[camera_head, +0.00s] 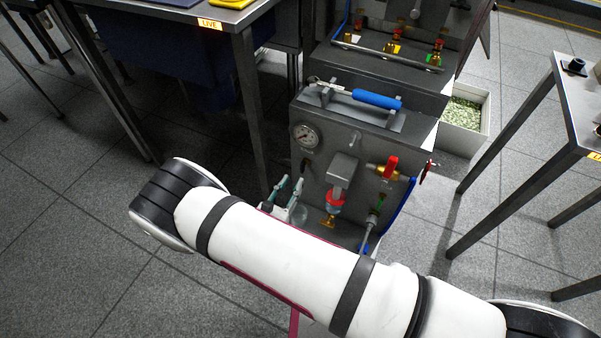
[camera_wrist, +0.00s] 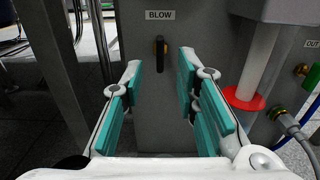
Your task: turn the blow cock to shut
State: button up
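The blow cock (camera_wrist: 161,48) is a small black lever on the grey panel, just under a BLOW label (camera_wrist: 160,15) in the wrist view. Its handle hangs straight down. In the head view the cock (camera_head: 306,166) is a small dark shape below the gauge. My gripper (camera_wrist: 161,75) is open, with its teal-padded fingers spread to either side of the lever's line. The lever appears ahead of and between the fingertips; I cannot tell whether they reach it. In the head view my gripper (camera_head: 288,187) is low in front of the panel's left side.
The panel carries a round gauge (camera_head: 305,136), a red-handled valve (camera_head: 391,166) and a grey block with a red ring (camera_head: 335,200) right of my gripper. A blue-gripped lever (camera_head: 377,100) lies on top. A table leg (camera_head: 250,115) stands close on the left.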

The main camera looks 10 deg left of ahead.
aim_at(301, 169)
jog(key=b+x, duration=0.1)
jog(key=x, duration=0.5)
jog(key=shift+w+b, duration=0.25)
jog(key=shift+b, duration=0.15)
grip_shut()
